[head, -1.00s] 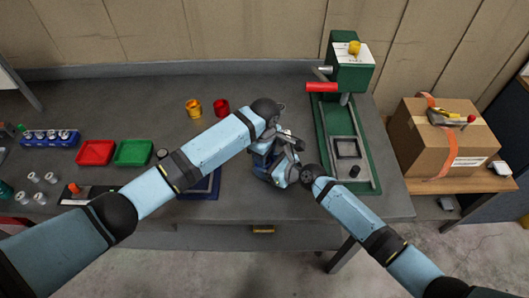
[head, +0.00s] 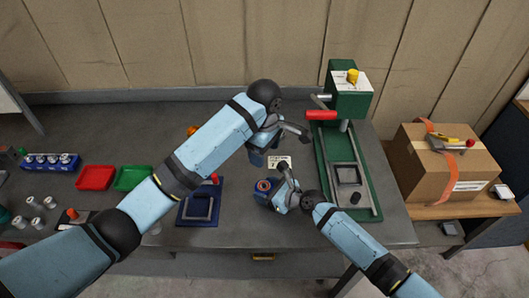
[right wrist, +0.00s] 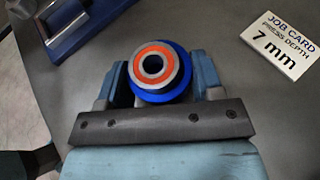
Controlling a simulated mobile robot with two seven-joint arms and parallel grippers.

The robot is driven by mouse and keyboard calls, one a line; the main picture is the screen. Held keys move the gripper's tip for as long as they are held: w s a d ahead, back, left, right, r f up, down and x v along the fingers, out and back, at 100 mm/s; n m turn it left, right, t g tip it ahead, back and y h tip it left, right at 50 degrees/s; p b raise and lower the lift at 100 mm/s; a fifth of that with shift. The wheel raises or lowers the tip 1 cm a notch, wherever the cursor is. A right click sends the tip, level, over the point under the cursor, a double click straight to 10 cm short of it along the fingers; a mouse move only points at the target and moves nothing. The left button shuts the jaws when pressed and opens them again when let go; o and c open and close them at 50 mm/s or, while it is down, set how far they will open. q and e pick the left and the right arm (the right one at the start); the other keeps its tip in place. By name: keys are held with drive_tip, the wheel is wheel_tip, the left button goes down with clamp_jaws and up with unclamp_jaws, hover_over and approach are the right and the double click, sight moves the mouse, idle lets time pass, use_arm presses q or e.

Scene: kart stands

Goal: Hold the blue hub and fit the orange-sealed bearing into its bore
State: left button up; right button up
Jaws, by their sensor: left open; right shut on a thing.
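My right gripper (head: 277,189) is shut on the blue hub (head: 264,197), holding it by its sides; the hub also shows between the two fingers in the right wrist view (right wrist: 182,84). The orange-sealed bearing (head: 263,185) sits at the hub's bore, its orange ring facing up, and shows closely in the right wrist view (right wrist: 153,65). It looks roughly centred; how deep it sits I cannot tell. My left gripper (head: 257,160) is open, behind and apart from the hub, partly hidden by its own arm.
A job card (head: 278,163) reading press depth 7 mm lies behind the hub. A green press (head: 368,190) with a red handle stands right. A blue fixture (head: 185,216) lies left, beyond it green (head: 133,179) and red (head: 96,178) trays. Bare table lies in front of the hub.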

drive_tip(key=o, duration=1.2)
